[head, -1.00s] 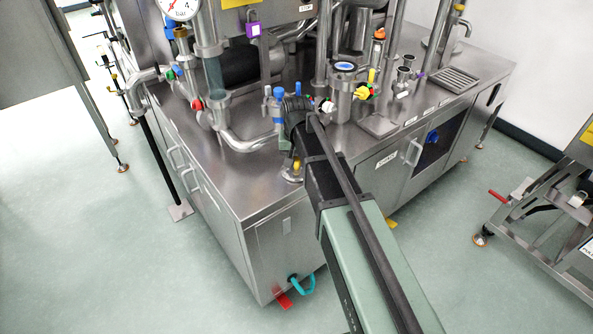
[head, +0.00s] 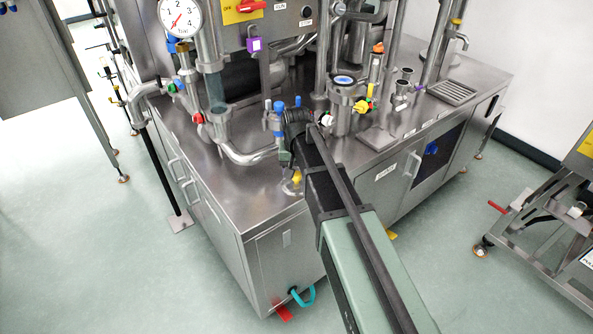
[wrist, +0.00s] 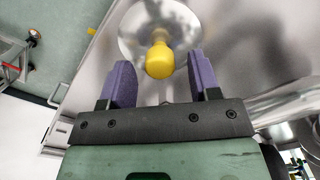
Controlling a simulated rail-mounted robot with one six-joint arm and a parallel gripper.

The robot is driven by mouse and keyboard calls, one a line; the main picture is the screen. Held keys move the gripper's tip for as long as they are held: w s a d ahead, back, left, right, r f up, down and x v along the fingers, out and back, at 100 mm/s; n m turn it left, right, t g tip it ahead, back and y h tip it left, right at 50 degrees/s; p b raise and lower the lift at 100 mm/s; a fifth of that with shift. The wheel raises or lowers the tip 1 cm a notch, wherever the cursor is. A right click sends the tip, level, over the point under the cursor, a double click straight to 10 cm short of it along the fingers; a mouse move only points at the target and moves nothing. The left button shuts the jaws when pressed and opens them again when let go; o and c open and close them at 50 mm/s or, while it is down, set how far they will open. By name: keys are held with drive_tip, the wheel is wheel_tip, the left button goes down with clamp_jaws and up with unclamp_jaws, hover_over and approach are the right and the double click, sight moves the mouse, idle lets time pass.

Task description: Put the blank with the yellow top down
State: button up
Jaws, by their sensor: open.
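The blank is a round shiny metal disc (wrist: 140,35) with a yellow knob (wrist: 160,60) on top. In the head view the disc (head: 291,188) is on the steel bench top near its front corner, with the yellow knob (head: 297,177) up. My gripper (wrist: 160,72) is open in the wrist view. Its two purple fingers stand on either side of the yellow knob, with gaps to both. In the head view my gripper (head: 285,157) is just above and behind the knob, and its fingers are mostly hidden.
A bent steel pipe (head: 250,157) and blue-topped fittings (head: 279,108) stand close behind my gripper. A column with a blue-marked lid (head: 343,80) and a yellow-handled valve (head: 362,105) are to the right. Bare bench top (head: 225,190) lies left of the blank.

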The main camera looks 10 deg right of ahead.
sight(296, 173)
wheel_tip(296, 173, up, 11)
drive_tip(key=p, duration=1)
drive_tip(key=s+n, duration=0.2)
drive_tip(key=s, duration=1.6)
drive_tip(key=shift+s+f+n+b, duration=0.15)
drive_tip(key=shift+n+b, duration=0.15)
drive_tip(key=shift+n, duration=0.1)
